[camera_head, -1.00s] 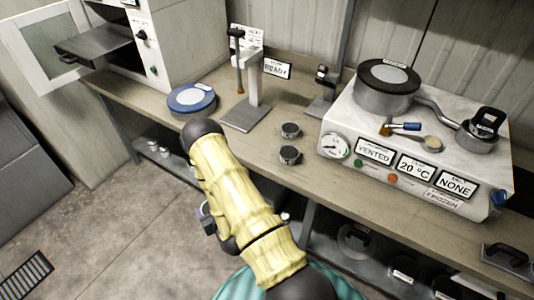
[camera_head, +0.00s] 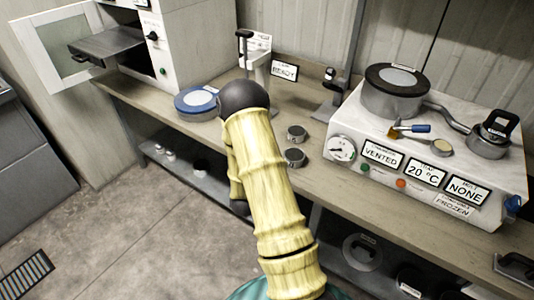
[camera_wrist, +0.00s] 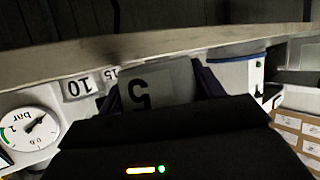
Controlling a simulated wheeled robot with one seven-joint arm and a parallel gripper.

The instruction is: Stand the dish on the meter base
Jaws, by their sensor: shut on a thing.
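In the wrist view my gripper (camera_wrist: 156,82) is shut on a grey dish (camera_wrist: 139,94) marked 5, which shows between its two dark fingers. In the head view my own arm hides the gripper and the held dish. A white stand (camera_head: 262,66) with a READY sign (camera_head: 284,71) rises from the bench behind my arm and looks like the meter. Its base is mostly hidden by the arm. Two small dark round dishes (camera_head: 296,134) (camera_head: 295,157) stand on the bench right of my arm. The wrist view shows tags 10 (camera_wrist: 82,87) and 15 beyond the fingers.
A blue-rimmed round container (camera_head: 196,102) stands left of my arm. A second, dark stand (camera_head: 332,98) is at the back. A white unit (camera_head: 430,165) with a gauge (camera_head: 342,148) and a pot (camera_head: 394,95) fills the right. An open oven (camera_head: 105,48) is at the left.

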